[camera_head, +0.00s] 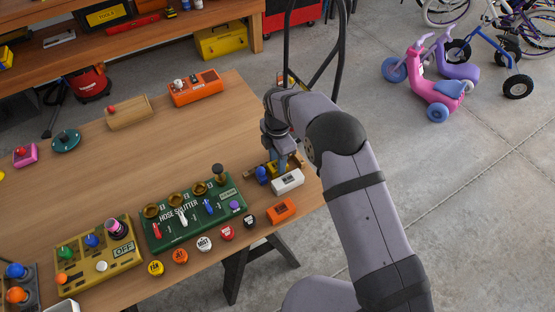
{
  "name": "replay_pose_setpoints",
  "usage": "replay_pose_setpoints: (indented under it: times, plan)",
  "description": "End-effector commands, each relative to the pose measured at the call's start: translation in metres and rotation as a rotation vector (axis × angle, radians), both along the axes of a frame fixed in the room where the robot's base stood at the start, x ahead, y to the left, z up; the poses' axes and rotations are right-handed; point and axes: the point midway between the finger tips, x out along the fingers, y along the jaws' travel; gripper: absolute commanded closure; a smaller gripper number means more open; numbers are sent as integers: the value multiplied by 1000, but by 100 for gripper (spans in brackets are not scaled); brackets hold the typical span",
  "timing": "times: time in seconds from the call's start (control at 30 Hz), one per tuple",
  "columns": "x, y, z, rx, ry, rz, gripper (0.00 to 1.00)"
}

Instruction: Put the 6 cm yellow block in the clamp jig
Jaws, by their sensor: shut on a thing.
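My gripper (281,163) points down at the right end of the wooden workbench, close to a low tan fixture with a blue knob (262,174), which appears to be the clamp jig. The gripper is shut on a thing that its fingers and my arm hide. I cannot make out the 6 cm yellow block, nor tell whether anything sits in the jig. A white box (288,181) with a dark label lies just in front of the fingers.
A green hose splitter panel (193,213) with upright knobs stands left of the jig. An orange box (281,211) and several round labelled buttons line the front edge. A yellow panel (98,258) is further left. The bench's middle (120,165) is clear; its right edge is near.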

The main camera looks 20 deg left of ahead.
Motion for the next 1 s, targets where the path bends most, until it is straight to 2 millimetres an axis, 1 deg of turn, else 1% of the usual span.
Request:
replay_pose_setpoints:
  times: [0.17, 0.2, 0.23, 0.53, 0.7, 0.87, 1.0]
  plan:
    - [0, 0, -4, 0, 0, 0, 96]
    - [0, 0, -4, 0, 0, 0, 67]
    - [0, 0, -3, 0, 0, 0, 62]
    - [0, 0, -2, 0, 0, 0, 62]
    - [0, 0, 4, 1, -1, 0, 62]
    - [1, 1, 22, 2, -4, 0, 62]
    - [1, 1, 46, 3, -4, 0, 62]
